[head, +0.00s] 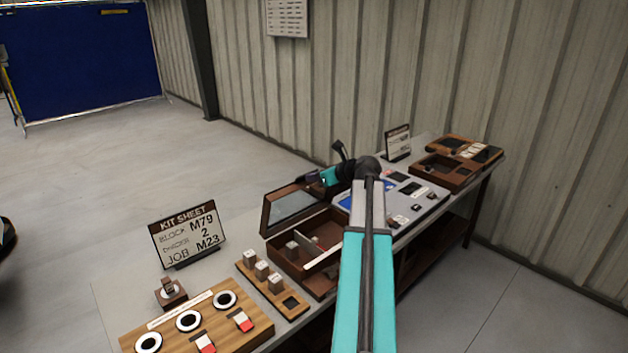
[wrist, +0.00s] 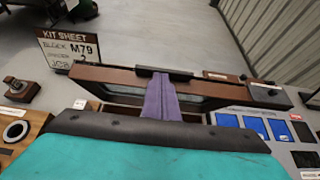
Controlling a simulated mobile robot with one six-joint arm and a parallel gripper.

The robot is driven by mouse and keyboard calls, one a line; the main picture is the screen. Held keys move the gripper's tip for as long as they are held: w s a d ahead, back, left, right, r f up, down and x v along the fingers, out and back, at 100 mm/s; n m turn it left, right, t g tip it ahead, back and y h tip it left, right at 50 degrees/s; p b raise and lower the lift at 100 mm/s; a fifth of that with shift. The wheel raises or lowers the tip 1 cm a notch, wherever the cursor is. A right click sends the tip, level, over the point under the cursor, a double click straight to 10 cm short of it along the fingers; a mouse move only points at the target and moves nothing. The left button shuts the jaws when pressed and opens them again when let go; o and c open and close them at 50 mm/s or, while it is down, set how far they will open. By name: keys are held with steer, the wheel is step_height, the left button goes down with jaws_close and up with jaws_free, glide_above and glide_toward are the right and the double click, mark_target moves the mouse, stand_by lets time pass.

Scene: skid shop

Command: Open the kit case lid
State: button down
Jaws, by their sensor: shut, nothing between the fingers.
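The kit case (head: 318,268) is a brown wooden box on the bench, with compartments and a few small blocks inside. Its lid (head: 268,214), a brown frame with a clear pane, stands raised and tilted back on the far side, so the case is open. In the wrist view the lid (wrist: 105,74) spans the middle. My gripper (head: 312,178) is at the lid's upper right in the head view. In the wrist view its purple fingers (wrist: 162,78) are shut and empty, overlapping the lid frame near a dark bar. I cannot tell whether they touch it.
A kit sheet sign (head: 188,232) and a wooden panel with round rings (head: 255,328) stand to the left. A grey panel (head: 425,206) and another brown case (head: 450,178) lie to the right. The wall is behind.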

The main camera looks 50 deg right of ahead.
steer(key=w+r+p, duration=0.1)
steer(key=w+p, duration=0.3)
steer(key=w, duration=0.7)
steer(key=shift+w+d+r, duration=0.15)
steer(key=shift+w+d, duration=0.25)
steer(key=shift+s, duration=0.1)
steer(key=v, duration=0.3)
steer(key=p+v, duration=0.1)
steer(key=v, duration=0.1)
steer(key=shift+s+f, duration=0.15)
steer(key=shift+f, duration=0.15)
steer(key=s+r+b, duration=0.2)
steer(key=s+r, duration=0.3)
steer(key=r, duration=0.2)
steer(key=shift+a, duration=0.15)
